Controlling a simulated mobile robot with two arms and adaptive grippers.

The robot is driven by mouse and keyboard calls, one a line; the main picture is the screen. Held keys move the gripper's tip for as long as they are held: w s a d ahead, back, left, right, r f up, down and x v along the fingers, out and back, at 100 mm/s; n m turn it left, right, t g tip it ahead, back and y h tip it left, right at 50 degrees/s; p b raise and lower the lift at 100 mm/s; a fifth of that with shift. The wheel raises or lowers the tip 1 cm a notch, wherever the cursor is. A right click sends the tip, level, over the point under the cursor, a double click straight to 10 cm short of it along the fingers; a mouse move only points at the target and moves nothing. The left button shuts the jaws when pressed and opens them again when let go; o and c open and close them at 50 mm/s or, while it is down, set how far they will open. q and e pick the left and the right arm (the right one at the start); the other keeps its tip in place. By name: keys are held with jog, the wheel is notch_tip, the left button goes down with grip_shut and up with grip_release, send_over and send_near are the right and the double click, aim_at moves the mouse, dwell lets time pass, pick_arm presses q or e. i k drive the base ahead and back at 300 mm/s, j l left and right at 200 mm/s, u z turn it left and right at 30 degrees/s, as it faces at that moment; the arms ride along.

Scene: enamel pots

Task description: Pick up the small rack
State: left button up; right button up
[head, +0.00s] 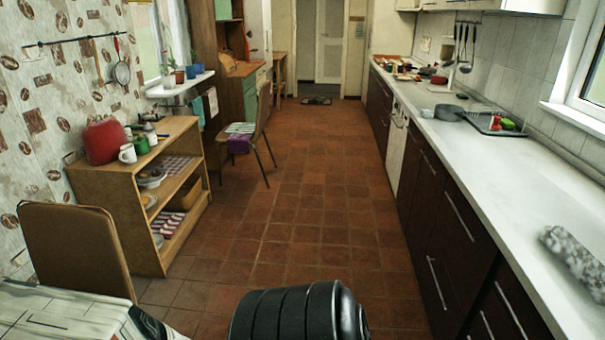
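A small wire rack (482,111) appears to stand on or beside a dark tray (487,125) on the right-hand counter, by the tiled wall. It is far off and small, so its exact shape and what it rests on are hard to tell. A red item (496,123) and a green item (508,125) are at the tray's right end. Neither of my grippers is in view.
The white counter (475,165) runs along the right, with a dark pan (448,112) left of the tray and a grey patterned cloth (575,255) nearer. A wooden shelf (140,225) and chair (250,130) stand left. The tiled floor (300,190) between is clear.

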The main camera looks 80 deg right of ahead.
aim_at(587, 270)
jog(key=z, duration=4.45)
jog(key=i+u, duration=0.6)
jog(key=u, duration=0.2)
